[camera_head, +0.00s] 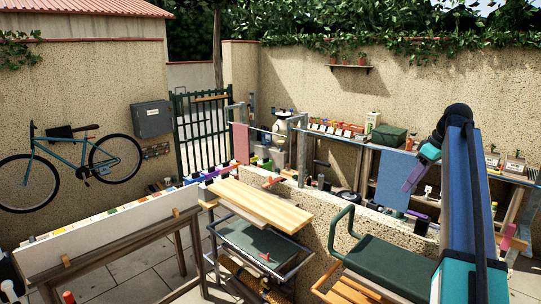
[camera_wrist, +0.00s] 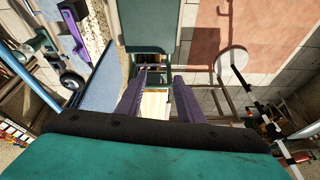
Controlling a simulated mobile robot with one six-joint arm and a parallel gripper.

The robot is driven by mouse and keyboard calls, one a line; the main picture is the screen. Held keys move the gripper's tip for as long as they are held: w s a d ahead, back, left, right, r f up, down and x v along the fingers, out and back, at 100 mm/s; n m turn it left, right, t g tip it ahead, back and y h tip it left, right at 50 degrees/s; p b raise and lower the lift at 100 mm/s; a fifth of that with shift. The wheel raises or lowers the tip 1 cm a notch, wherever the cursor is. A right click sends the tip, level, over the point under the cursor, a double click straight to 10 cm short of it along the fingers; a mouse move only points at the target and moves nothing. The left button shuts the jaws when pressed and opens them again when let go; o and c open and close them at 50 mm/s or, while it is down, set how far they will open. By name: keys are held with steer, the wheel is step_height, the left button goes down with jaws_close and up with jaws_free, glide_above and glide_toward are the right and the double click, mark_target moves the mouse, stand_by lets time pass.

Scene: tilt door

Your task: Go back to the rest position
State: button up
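My gripper (camera_head: 414,178) hangs from my raised blue arm at the right of the head view, with its purple fingers pointing down and left. In the wrist view the two purple fingers of my gripper (camera_wrist: 159,76) stand apart with a clear gap. The gripper is open and nothing is held between the fingers. Pale wood shows beyond the gap, further off. A dark green seat with a tube armrest (camera_head: 393,268) is below my arm in the head view. No door can be made out for sure as the tilt door.
A wood-topped cart (camera_head: 262,203) stands mid-view, beside a low stone wall (camera_head: 327,229). A blue cloth (camera_head: 396,177) hangs behind my gripper. A bicycle (camera_head: 75,160) and dark gate (camera_head: 204,132) are further back.

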steer(key=s+a+f+m, duration=0.1)
steer(key=a+f, duration=0.3)
steer(key=f, duration=0.4)
steer(key=a+f+m+g, duration=0.1)
steer(key=a+f, duration=0.3)
steer(key=f, duration=0.3)
steer(key=s+a+f+m, duration=0.1)
steer(key=a+f, duration=0.3)
steer(key=f, duration=0.4)
steer(key=s+a+f+m+h, duration=0.1)
steer(key=s+a+f, duration=0.2)
steer(key=f, duration=0.3)
steer(key=s+a+f+m+g, duration=0.1)
steer(key=s+a+f, duration=0.25)
steer(key=f, duration=0.25)
steer(key=s+a+f+m+h, duration=0.1)
steer(key=s+a+f, duration=0.25)
steer(key=f, duration=0.25)
steer(key=s+a+f+m+h, duration=0.1)
steer(key=s+a+f, duration=0.2)
steer(key=s+f, duration=0.3)
steer(key=s+a+f+m, duration=0.1)
steer(key=s+a+f, duration=0.3)
steer(key=s+f, duration=0.2)
steer(key=s+f+g+b, duration=0.6)
steer(key=s+f+b, duration=0.5)
steer(key=s+f, duration=1.5)
step_height(320, 180, down, 4)
steer(key=shift+r+b, duration=0.15)
steer(key=shift+b, duration=0.15)
